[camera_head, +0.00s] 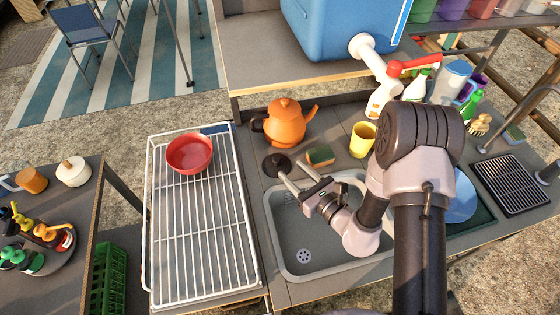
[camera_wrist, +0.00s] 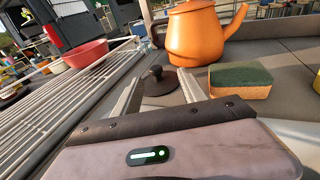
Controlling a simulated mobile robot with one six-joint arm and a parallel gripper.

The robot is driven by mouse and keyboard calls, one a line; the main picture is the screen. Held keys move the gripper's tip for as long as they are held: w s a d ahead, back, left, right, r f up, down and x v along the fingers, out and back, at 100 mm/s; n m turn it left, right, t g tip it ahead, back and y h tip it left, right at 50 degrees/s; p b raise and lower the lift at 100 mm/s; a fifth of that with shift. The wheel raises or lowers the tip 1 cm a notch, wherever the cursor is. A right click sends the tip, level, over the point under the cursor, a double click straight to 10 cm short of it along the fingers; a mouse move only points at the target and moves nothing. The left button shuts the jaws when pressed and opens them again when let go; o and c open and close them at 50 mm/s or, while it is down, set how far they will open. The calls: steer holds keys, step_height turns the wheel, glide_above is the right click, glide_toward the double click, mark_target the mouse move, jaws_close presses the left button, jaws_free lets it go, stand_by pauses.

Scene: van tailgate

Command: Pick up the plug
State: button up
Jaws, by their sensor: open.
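The plug (camera_head: 277,165) is a dark round disc with a knob on top. It lies flat on the counter at the sink's back left corner. In the wrist view the plug (camera_wrist: 158,85) shows between and just beyond my two fingers. My gripper (camera_head: 291,172) is open and empty, with its fingers pointing at the plug from the sink side. In the wrist view my gripper (camera_wrist: 159,77) has one finger on each side of the knob's line. I cannot tell whether the fingers touch the plug.
An orange kettle (camera_head: 286,122) stands behind the plug. A green-topped sponge (camera_head: 320,155) lies to its right, and a yellow cup (camera_head: 362,140) stands beyond. The sink (camera_head: 290,225) is below my gripper. A wire rack (camera_head: 205,240) with a red bowl (camera_head: 190,153) is at the left.

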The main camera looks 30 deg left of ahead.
mark_target(278, 160)
steer(key=x, duration=0.2)
steer(key=b+x, duration=0.1)
steer(key=x, duration=0.3)
steer(key=shift+s+a+r, duration=0.15)
steer(key=shift+s+a, duration=0.2)
jaws_close()
